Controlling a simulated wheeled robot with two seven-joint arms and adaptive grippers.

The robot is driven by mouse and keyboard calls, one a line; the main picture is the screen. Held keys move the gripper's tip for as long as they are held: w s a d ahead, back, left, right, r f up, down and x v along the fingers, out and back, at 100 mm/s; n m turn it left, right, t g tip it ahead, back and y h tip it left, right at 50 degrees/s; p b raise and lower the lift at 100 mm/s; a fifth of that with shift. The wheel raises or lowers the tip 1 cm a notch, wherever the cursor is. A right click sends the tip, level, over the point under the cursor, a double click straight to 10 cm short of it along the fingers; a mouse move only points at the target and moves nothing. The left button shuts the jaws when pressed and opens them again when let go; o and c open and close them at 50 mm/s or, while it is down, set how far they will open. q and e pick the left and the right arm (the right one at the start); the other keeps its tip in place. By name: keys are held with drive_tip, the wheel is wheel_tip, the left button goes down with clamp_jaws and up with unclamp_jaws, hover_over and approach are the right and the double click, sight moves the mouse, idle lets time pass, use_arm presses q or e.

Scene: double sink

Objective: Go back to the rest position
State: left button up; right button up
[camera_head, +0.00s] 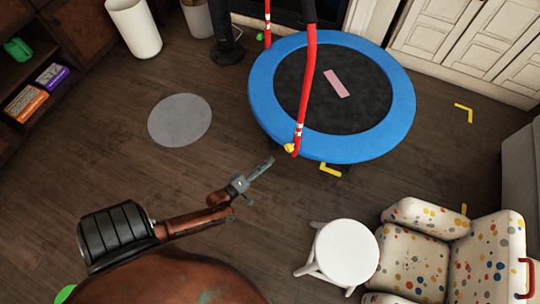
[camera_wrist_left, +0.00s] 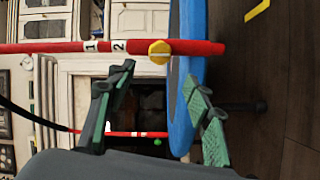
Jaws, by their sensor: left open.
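My left arm reaches in from the lower left of the head view. Its gripper (camera_head: 262,168) is held over the wooden floor, short of a blue round trampoline (camera_head: 400,100). In the left wrist view the gripper's green-padded fingers (camera_wrist_left: 160,78) are spread apart with nothing between them. A red pole (camera_head: 308,85) with a yellow knob stands at the trampoline's near edge. In the left wrist view the pole (camera_wrist_left: 50,47) crosses just past the fingertips, with a gap visible between them. My right gripper is in neither view.
A white stool (camera_head: 346,250) and a spotted armchair (camera_head: 418,262) stand at the lower right. A grey round mat (camera_head: 180,120) lies left of centre. A white bin (camera_head: 135,28) and a dark shelf (camera_head: 30,60) are at the upper left. Bare floor lies between.

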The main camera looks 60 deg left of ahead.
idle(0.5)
